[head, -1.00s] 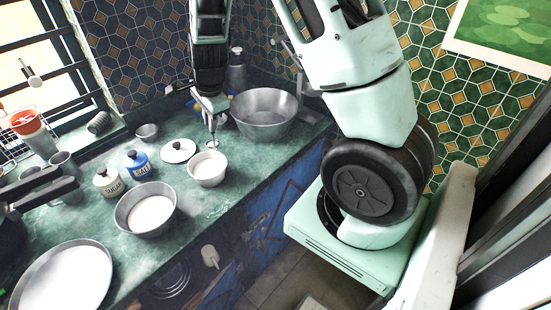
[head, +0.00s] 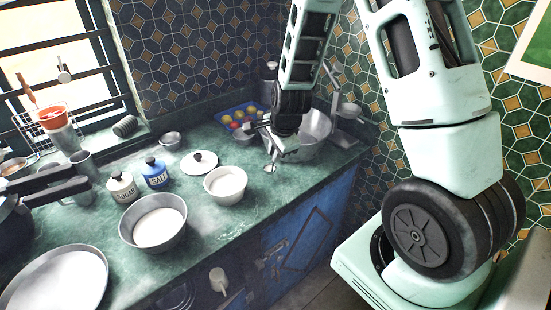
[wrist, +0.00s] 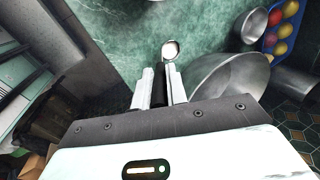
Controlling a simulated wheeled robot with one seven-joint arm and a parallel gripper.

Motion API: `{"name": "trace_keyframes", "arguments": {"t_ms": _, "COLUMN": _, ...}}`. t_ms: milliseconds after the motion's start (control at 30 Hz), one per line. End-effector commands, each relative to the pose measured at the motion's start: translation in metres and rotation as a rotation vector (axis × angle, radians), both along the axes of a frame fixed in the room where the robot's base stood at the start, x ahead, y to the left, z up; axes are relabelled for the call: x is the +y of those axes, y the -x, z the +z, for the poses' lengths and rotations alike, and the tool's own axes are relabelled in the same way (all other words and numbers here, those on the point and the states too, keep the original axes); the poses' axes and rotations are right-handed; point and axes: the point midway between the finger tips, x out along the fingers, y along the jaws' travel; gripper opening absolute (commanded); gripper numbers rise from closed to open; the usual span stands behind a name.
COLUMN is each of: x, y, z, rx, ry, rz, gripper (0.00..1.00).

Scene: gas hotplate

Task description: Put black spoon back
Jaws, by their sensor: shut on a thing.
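My gripper (head: 270,140) is above the green counter (head: 205,240), in front of the big metal bowl (head: 322,128), and overlaps it in the head view. In the wrist view my gripper (wrist: 160,76) is shut on the black handle of the spoon (wrist: 170,50), whose small shiny round end sticks out past the fingertips. The spoon's end (head: 269,168) hangs downward in the head view, right of the small bowl of white stuff (head: 226,183). The gripped part of the handle is partly hidden by the fingers.
A pot lid (head: 199,160), sugar jar (head: 121,187), salt jar (head: 155,174) and larger bowl of white stuff (head: 154,225) stand left. The big bowl also shows right in the wrist view (wrist: 232,82). Counter around the spoon's end is clear.

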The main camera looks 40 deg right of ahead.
Motion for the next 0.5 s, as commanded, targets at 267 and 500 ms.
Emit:
{"name": "trace_keyframes", "arguments": {"t_ms": 267, "x": 0.0, "y": 0.0, "z": -0.023, "rx": 0.0, "ry": 0.0, "rz": -0.001, "gripper": 0.0}}
{"name": "trace_keyframes", "arguments": {"t_ms": 500, "x": 0.0, "y": 0.0, "z": -0.025, "rx": 0.0, "ry": 0.0, "rz": -0.001, "gripper": 0.0}}
